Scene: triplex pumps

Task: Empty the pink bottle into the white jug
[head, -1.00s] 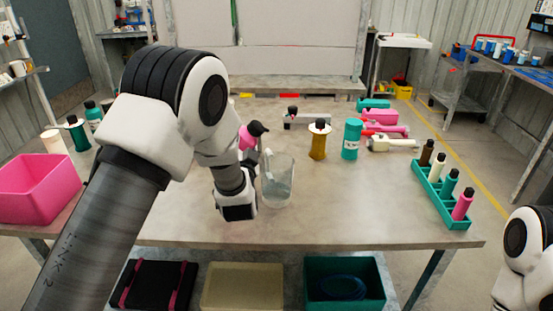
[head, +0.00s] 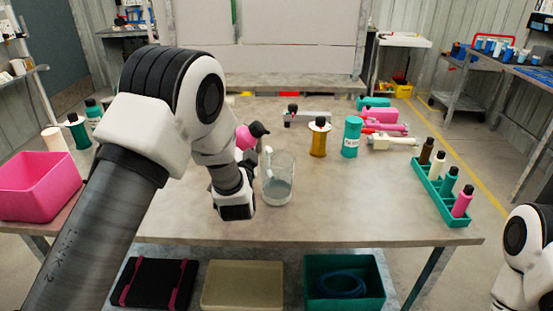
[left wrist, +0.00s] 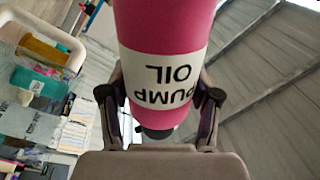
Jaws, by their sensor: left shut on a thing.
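The pink bottle (head: 244,138) is held tilted, its black end up and to the right, near the jug's upper left. In the left wrist view its pink body (left wrist: 165,25) fills the top, with an upside-down "PUMP OIL" label. My left gripper (left wrist: 160,105) is shut on it, one finger on each side; in the head view my own arm hides the grip. The jug (head: 279,180) is see-through with a white handle and stands upright on the table, right of my left wrist. Its lower part looks greyish; I cannot tell its contents. My right gripper is out of view.
An amber bottle (head: 318,140) and a teal bottle (head: 352,138) stand behind the jug. A teal rack (head: 435,190) of bottles is at the right. A pink bin (head: 38,185) is at the left. The table front right of the jug is clear.

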